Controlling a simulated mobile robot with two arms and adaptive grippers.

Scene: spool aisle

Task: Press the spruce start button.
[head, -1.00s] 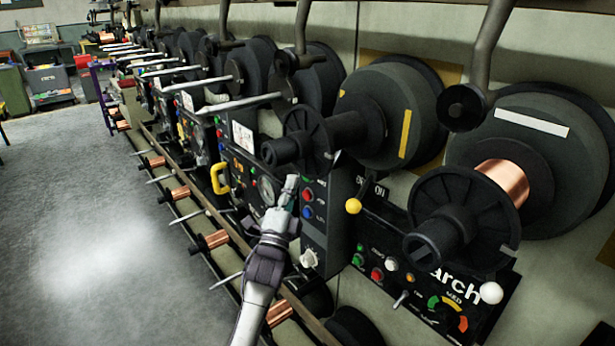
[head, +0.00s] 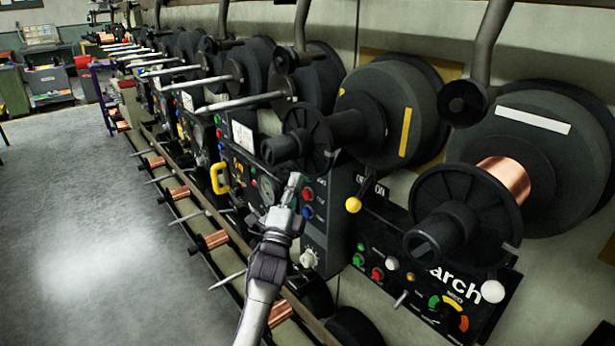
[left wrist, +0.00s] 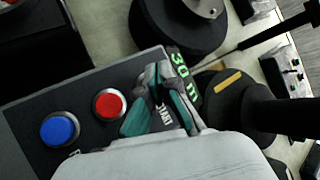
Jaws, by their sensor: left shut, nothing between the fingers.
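My left gripper (head: 292,182) is shut and empty, in front of a dark machine panel (head: 318,235) in the middle of the head view. This panel carries a red button (head: 308,195) and a blue button (head: 307,212), just right of the fingertips. In the left wrist view the shut fingers (left wrist: 165,80) lie over the panel beside the red button (left wrist: 109,104), with the blue button (left wrist: 60,129) farther left. The fingers hide part of the panel there, so I cannot tell whether they touch a button. I cannot read the word spruce on any panel.
The panel at right, lettered "arch" (head: 455,285), has a green button (head: 358,259), a red button (head: 377,274) and a toggle. A yellow-knobbed lever (head: 353,205) stands between the panels. Large spools (head: 400,110) overhang them. Open floor (head: 100,240) lies left.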

